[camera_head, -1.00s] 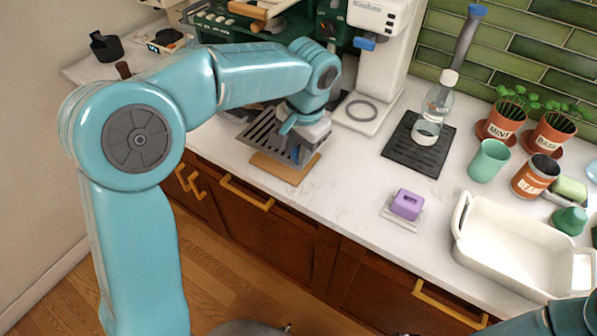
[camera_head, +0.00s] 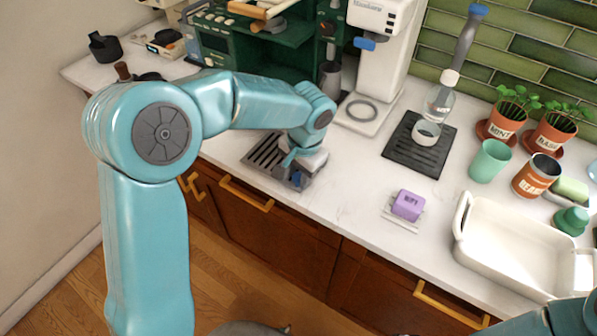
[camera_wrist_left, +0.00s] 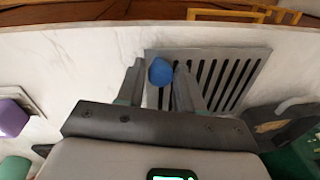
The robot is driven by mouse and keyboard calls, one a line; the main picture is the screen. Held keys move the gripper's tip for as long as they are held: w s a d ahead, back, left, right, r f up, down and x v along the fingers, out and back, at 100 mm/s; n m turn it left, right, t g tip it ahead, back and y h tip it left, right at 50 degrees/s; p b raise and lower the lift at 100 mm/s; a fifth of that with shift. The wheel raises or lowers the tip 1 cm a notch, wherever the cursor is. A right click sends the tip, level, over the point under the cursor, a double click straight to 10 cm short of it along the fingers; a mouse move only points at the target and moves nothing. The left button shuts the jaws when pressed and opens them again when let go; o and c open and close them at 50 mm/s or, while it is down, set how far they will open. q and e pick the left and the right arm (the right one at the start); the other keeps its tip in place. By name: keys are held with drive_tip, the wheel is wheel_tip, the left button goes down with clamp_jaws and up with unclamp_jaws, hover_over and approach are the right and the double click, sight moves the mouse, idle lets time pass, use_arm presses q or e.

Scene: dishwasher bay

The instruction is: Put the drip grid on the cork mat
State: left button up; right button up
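The drip grid (camera_head: 266,154) is a grey slotted plate at the front of the counter on the left. It also shows in the left wrist view (camera_wrist_left: 232,82), with a blue knob (camera_wrist_left: 160,71) at one end. My left gripper (camera_head: 298,172) is over that end, its two fingers (camera_wrist_left: 160,75) closely flanking the knob. The grid looks level, low over the counter; whether it touches what lies beneath is hard to tell. The cork mat is hidden, apparently under the grid. My right gripper is out of view; only part of that arm shows at lower right.
The white coffee grinder (camera_head: 375,70) stands behind the grid. To the right are a dark ribbed mat (camera_head: 405,155), a purple block (camera_head: 408,205) and a white basin (camera_head: 500,250). The counter's front edge runs close by the grid. Bare counter lies between grid and purple block.

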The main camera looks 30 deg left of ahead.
use_arm(q)
drive_tip(key=shift+o, duration=0.9)
drive_tip(key=shift+r, duration=0.15)
wheel_tip(320, 180, up, 12)
drive_tip(key=d, duration=0.1)
drive_tip(key=shift+s+d, duration=0.2)
drive_tip(key=shift+d, duration=0.05)
